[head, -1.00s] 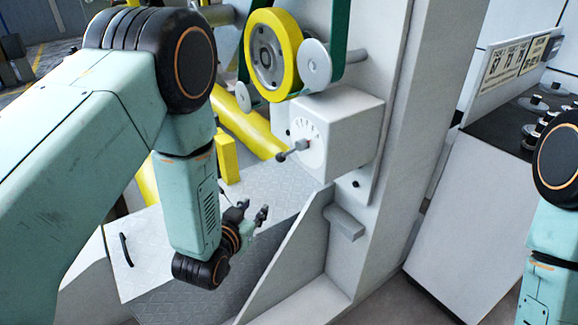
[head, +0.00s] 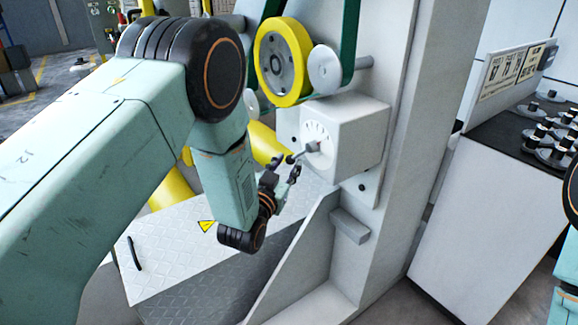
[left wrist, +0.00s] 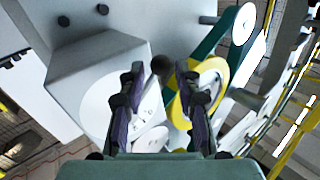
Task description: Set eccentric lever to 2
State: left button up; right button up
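The eccentric lever (head: 303,152) is a short grey arm with a black ball knob. It sticks out to the lower left from a round white dial (head: 316,133) on a white box (head: 350,130). The dial's numbers are too small to read. My left gripper (head: 285,168) is open and empty, close to the knob. In the left wrist view the black knob (left wrist: 161,64) shows between the tips of my open left gripper (left wrist: 160,78), with gaps on both sides. The dial (left wrist: 108,104) is behind the left finger. My right gripper is out of view.
A yellow-rimmed wheel (head: 283,62) and a green belt (head: 349,45) are above the box. A yellow tube (head: 264,143) runs behind my gripper. A slanted white panel (head: 290,262) stands below. A bench (head: 510,165) with small parts is at right.

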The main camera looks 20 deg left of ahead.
pick_arm(q)
jog(key=shift+w, duration=1)
jog(key=shift+s, duration=0.1)
grip_shut()
